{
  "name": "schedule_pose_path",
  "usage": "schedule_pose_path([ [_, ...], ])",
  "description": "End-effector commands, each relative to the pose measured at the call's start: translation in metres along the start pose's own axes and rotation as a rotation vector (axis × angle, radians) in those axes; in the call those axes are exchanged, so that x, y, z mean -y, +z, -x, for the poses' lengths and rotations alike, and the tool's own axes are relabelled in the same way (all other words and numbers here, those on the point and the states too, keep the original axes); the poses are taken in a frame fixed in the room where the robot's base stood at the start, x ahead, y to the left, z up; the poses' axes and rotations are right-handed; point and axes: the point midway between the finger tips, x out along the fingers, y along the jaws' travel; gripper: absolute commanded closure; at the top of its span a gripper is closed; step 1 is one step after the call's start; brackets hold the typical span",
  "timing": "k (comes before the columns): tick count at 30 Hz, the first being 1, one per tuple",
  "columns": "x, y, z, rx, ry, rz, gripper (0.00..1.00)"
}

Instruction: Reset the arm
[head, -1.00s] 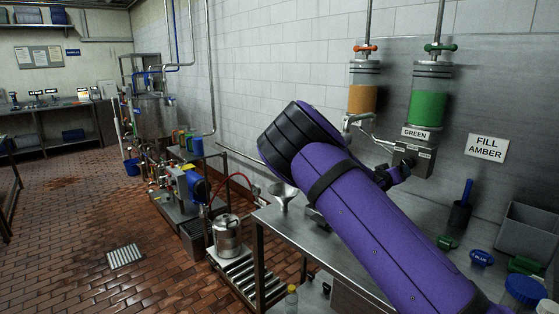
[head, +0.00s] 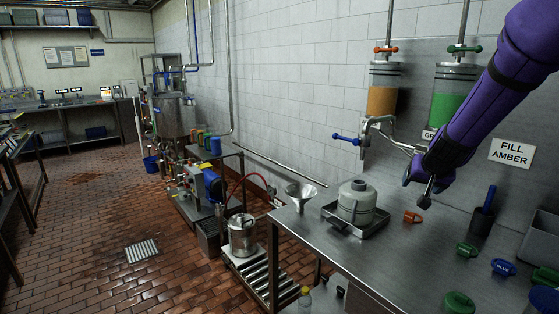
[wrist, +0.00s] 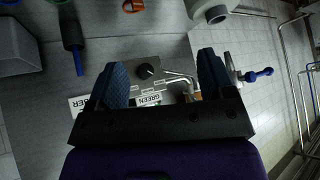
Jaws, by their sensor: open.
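My gripper (head: 424,192) hangs in front of the wall panel at the right of the head view, above the steel bench (head: 345,258). In the wrist view its two blue-padded fingers (wrist: 164,78) stand wide apart with nothing between them touching either pad. Beyond them show the GREEN label (wrist: 150,99) and a bent steel spout. In the head view my arm hides part of the green cylinder (head: 445,108) and its label. The amber cylinder (head: 382,100) is in clear view, with a blue-handled valve (head: 347,138) at its lower left.
A grey canister (head: 357,200) stands on a tray on the bench, with a steel funnel (head: 301,193) to its left. Loose orange (head: 413,217), green (head: 467,250) and blue (head: 503,267) handles lie on the right part. The floor at left is mostly open.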

Motion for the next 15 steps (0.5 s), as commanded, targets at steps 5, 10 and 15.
schedule_pose_path([
  [5,0.01,0.017,0.055,0.059,-0.116,0.005,0.25],
  [10,0.016,0.038,0.108,0.11,-0.2,0.038,0.25],
  [15,0.017,0.065,0.16,0.151,-0.252,0.088,0.25],
])
